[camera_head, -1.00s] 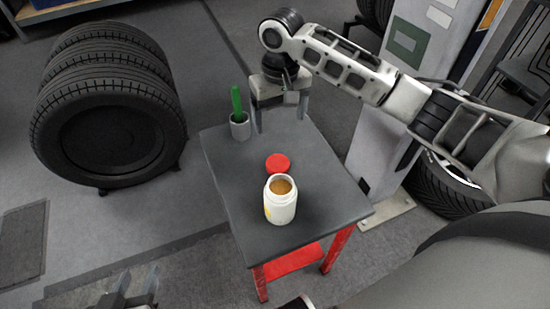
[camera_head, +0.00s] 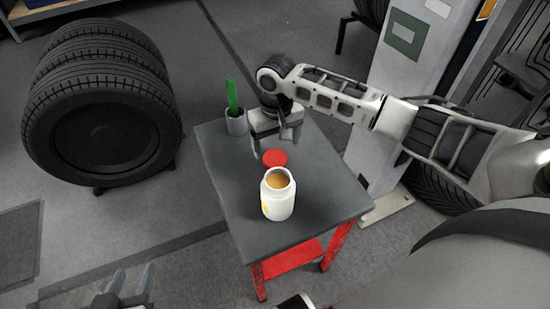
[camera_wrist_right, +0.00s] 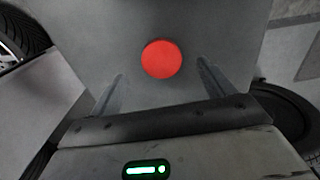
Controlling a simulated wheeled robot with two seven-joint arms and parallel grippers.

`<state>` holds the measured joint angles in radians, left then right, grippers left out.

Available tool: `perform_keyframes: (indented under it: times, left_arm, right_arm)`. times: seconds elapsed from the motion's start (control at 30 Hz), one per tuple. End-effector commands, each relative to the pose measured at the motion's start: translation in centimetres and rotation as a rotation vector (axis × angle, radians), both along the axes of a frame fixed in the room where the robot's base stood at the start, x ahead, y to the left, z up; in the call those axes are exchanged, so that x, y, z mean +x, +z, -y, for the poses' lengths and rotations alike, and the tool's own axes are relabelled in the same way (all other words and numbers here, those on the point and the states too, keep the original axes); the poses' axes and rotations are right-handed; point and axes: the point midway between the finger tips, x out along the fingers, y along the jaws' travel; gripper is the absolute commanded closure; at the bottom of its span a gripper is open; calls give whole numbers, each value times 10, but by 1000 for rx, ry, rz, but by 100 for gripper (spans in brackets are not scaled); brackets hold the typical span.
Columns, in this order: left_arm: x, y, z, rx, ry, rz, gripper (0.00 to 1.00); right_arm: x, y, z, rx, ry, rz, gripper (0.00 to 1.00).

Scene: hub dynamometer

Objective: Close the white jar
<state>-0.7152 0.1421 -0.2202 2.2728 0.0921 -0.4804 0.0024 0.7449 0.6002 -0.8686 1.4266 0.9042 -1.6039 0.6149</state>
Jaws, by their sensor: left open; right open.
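The white jar (camera_head: 278,200) stands upright and open on the small table, with orange-brown contents showing at its mouth. A round red lid (camera_head: 275,158) lies on the table just behind the jar. My right gripper (camera_head: 275,150) is open and empty, pointing down above the lid. In the right wrist view the lid (camera_wrist_right: 162,59) lies beyond the gap between the two spread fingers (camera_wrist_right: 160,85), apart from them. My left gripper (camera_head: 126,290) is open and empty at the lower left, off the table.
The dark-topped table (camera_head: 240,205) has red legs. A grey cup (camera_head: 236,124) holding a green object (camera_head: 232,97) stands at its back left corner, close to my right gripper. Stacked tyres (camera_head: 105,110) stand to the left, and a pale column (camera_head: 395,90) stands behind right.

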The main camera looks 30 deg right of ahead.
Motion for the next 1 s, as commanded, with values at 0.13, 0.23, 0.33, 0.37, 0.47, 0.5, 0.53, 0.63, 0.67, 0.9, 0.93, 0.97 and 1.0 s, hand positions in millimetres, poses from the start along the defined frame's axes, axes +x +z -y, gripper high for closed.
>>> perform_keyframes:
  times: [0.13, 0.23, 0.33, 0.37, 0.47, 0.5, 0.53, 0.63, 0.67, 0.9, 0.93, 0.97, 1.0]
  left_arm:
    - [-1, -2, 0, 1, -1, -4, 59]
    - [-2, -7, 0, 1, -2, -3, 59]
    - [-2, -10, 0, 2, -2, 2, 59]
    - [-2, -10, 0, 2, -3, 4, 59]
    - [-2, -9, 0, 1, -4, 9, 59]
    - [-3, -9, 0, 2, -5, 11, 59]
    - [-3, -9, 0, 2, -5, 10, 59]
    - [-4, -9, 1, 3, -6, 7, 59]
    - [-4, -9, 1, 3, -6, 7, 59]
    - [-4, -9, 1, 3, -7, 7, 59]
    - [-4, -9, 1, 3, -8, 7, 59]
    - [-4, -9, 1, 3, -8, 7, 59]
    - [-4, -9, 1, 3, -8, 7, 59]
  right_arm:
    - [0, -2, 0, 0, 0, -1, 19]
    - [2, -15, -1, 0, -1, -1, 19]
    - [5, -31, -1, 0, -1, -1, 19]
    - [6, -36, -1, 0, -1, -1, 19]
    - [5, -47, -1, -1, 0, -1, 19]
    - [5, -50, -1, 0, 0, 0, 19]
    - [5, -51, -1, 0, 1, 0, 19]
    - [5, -52, -1, 0, 1, 1, 19]
    - [5, -52, -1, 0, 1, 1, 19]
    - [5, -52, -1, 0, 1, 0, 19]
    - [5, -52, -1, 0, 1, 0, 27]
    - [5, -52, -1, 0, 1, 0, 35]
    - [5, -52, -1, 0, 0, 0, 47]
